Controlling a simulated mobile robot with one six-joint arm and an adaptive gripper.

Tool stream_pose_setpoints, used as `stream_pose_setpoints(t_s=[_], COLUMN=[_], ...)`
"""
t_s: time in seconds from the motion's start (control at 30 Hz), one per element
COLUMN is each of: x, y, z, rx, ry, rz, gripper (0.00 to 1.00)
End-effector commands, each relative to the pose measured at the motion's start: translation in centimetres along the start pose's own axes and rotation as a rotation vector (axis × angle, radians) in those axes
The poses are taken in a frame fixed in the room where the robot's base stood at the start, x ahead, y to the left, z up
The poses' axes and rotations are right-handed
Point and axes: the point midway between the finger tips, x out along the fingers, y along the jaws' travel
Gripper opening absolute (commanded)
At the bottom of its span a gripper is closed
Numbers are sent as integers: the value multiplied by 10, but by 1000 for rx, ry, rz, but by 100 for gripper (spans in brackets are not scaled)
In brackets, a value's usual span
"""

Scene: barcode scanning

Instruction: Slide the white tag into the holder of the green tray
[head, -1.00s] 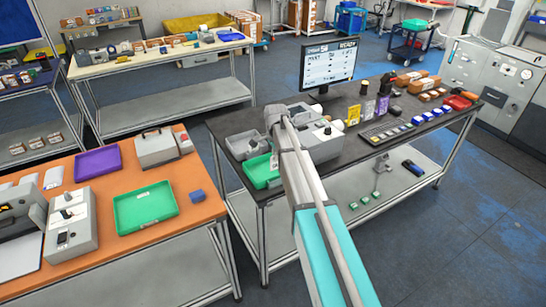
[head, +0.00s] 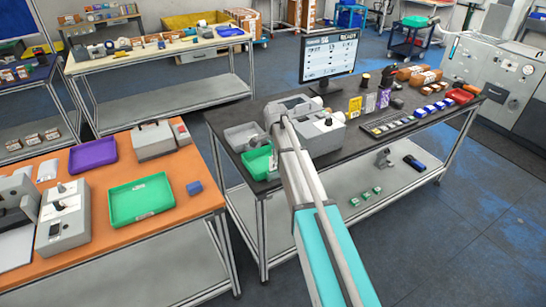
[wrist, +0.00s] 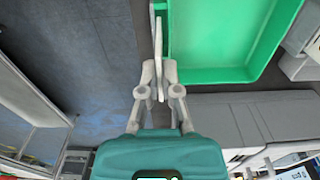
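The green tray (head: 257,164) stands at the left end of the dark table, partly hidden by my arm in the head view. In the wrist view its green wall and floor (wrist: 215,40) fill the upper right. My gripper (wrist: 158,72) is beside the tray's left wall, with its fingers closed on a thin pale piece, the white tag (wrist: 159,50), seen edge-on. A pale piece at the tray's outer wall, apparently the holder (wrist: 154,8), lies just beyond the tag. I cannot tell whether the tag is touching or inside it. My gripper is hidden in the head view.
Another green tray (head: 165,207) lies on the orange table (head: 190,220). Floor shows left of the gripper.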

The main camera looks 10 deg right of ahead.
Motion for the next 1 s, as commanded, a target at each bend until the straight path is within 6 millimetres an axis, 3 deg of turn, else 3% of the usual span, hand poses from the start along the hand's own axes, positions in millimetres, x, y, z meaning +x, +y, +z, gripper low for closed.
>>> stream_pose_setpoints(t_s=[0.4,0.9,1.0], x=[19,21,21], y=[0,0,0], z=[1,1,1], rx=[-1,-1,-2], ry=[0,0,0], rz=[0,0,0], gripper=[0,0,21])
